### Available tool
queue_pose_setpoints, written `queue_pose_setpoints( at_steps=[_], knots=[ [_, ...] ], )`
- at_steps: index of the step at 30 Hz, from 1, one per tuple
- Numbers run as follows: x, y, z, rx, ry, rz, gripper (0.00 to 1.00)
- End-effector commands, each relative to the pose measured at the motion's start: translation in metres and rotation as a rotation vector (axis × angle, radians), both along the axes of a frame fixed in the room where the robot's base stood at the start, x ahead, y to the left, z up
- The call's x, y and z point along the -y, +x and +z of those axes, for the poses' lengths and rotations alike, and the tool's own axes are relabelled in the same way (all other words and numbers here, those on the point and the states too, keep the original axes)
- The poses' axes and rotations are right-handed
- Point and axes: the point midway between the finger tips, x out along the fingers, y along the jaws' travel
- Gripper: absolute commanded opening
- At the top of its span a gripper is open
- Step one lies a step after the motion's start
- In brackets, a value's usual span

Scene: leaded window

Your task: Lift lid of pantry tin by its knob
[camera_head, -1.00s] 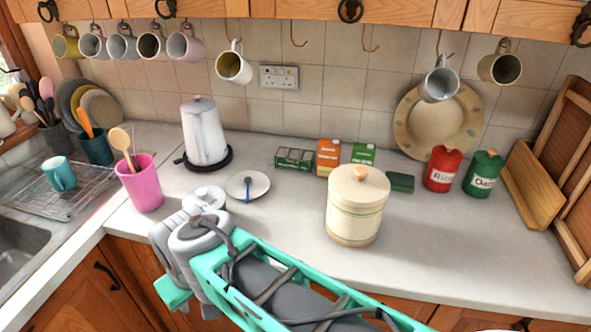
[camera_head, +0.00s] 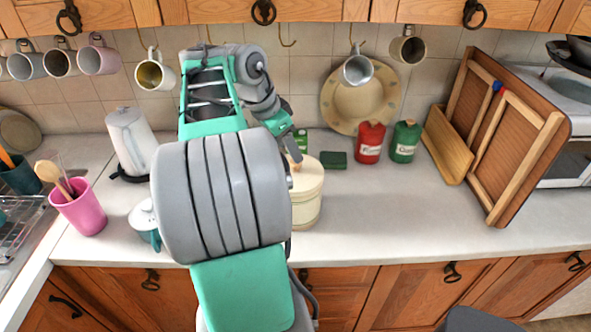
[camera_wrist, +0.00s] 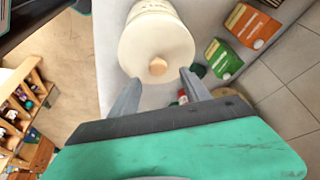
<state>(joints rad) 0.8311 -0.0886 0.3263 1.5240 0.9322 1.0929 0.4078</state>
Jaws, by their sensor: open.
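The cream pantry tin (camera_head: 308,205) stands upright on the counter, partly hidden behind my arm in the head view. Its lid is on, with a round wooden knob (camera_wrist: 157,66) in the middle. In the wrist view the tin (camera_wrist: 150,35) is at the top centre. My gripper (camera_wrist: 160,88) is open, with its two fingers apart on either side below the knob in the picture. Nothing is between the fingers. In the head view my gripper (camera_head: 290,142) is close above the lid, and its fingertips are hard to make out.
Green (camera_wrist: 222,58) and orange (camera_wrist: 251,25) boxes stand beside the tin. A red canister (camera_head: 369,143) and a green canister (camera_head: 404,142) stand to its right. Mugs hang above, one (camera_head: 357,68) before a large plate (camera_head: 345,100). The counter's front right is clear.

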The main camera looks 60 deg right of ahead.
Motion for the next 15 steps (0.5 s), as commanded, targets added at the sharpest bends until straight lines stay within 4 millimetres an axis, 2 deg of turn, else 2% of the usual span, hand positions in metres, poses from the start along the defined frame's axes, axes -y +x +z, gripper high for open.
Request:
queue_pose_setpoints(
  at_steps=[7, 10, 15],
  knots=[
    [0.01, -0.011, -0.04, -0.001, 0.002, -0.001, 0.55],
    [0.012, -0.012, -0.047, 0.001, 0.0, 0.003, 0.55],
    [0.012, -0.011, -0.047, 0.002, 0.0, 0.004, 0.55]
  ],
)
